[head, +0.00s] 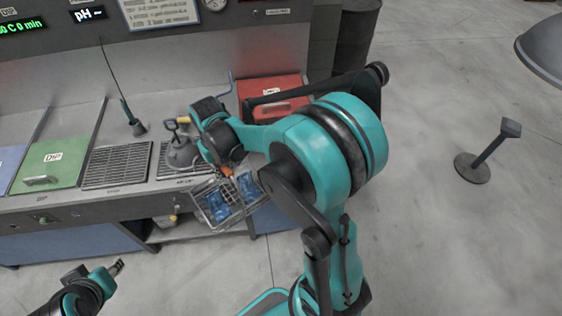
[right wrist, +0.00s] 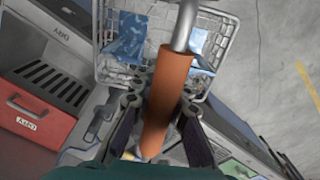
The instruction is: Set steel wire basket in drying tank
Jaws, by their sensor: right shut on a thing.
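The steel wire basket (head: 212,218) hangs from my right gripper (head: 228,168) in front of the bench's front edge, tilted in the picture, with blue pieces inside. In the right wrist view, the basket (right wrist: 104,72) is below an orange handle grip (right wrist: 167,95), and the gripper's fingers (right wrist: 157,100) are closed around that grip. The red lid (head: 258,92) of the drying tank is at the right end of the bench, partly behind my right arm. A red labelled panel (right wrist: 50,130) also shows in the right wrist view. My left gripper (head: 118,267) is low at the left, away from the bench.
A green DIP lid (head: 60,160) and grey gratings (head: 118,165) lie along the bench. A grey funnel-shaped vessel (head: 182,155) stands just left of my right gripper. A thin upright rod on a base (head: 137,127) stands further left. A post (head: 480,165) stands on open floor at right.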

